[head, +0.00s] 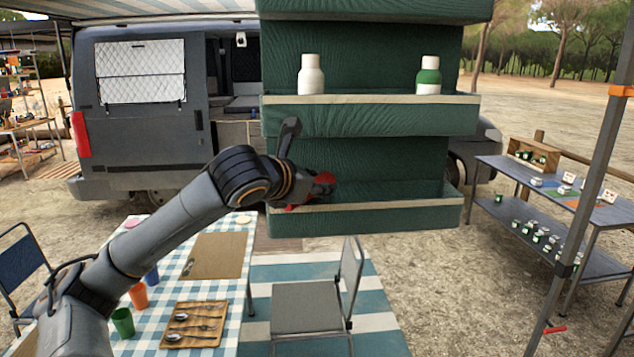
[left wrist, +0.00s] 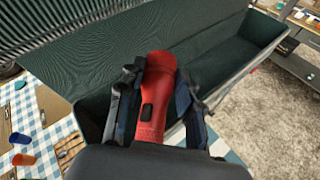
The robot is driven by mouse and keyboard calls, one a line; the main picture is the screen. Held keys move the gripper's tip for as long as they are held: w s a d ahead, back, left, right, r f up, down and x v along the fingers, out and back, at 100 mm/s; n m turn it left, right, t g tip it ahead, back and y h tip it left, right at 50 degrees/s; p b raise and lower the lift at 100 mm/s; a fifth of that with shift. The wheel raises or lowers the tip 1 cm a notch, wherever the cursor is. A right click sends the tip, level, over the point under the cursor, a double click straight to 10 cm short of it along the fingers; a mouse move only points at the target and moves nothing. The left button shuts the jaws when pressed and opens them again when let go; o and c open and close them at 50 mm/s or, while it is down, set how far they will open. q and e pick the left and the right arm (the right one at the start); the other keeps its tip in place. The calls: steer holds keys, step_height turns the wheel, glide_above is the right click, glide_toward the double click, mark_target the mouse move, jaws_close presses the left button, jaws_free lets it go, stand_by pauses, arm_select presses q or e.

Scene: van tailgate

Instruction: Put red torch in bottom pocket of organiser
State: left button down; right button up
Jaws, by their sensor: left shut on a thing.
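The red torch (left wrist: 156,95) is between the fingers of my left gripper (left wrist: 154,100), which is shut on it. In the head view only bits of red torch (head: 328,178) show beside the left gripper (head: 318,188), as my own wrist hides most of it. The green organiser (head: 362,150) hangs in the middle with stacked pockets. The torch is at the left part of its bottom pocket (head: 390,215). In the left wrist view the torch's head points into the open pocket (left wrist: 255,70). I cannot tell whether it touches the pocket floor. My right gripper is not in view.
A white bottle (head: 311,76) and a green-and-white bottle (head: 428,77) stand in the pocket above. A checked table (head: 165,255) with a cutlery tray (head: 193,323) and cups is below left. A chair (head: 310,305) stands below the organiser. A pole (head: 590,190) rises at right.

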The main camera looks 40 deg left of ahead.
arm_select(q)
steer(key=c, duration=0.9)
jaws_free()
steer(key=b+v, duration=0.5)
steer(key=v, duration=0.7)
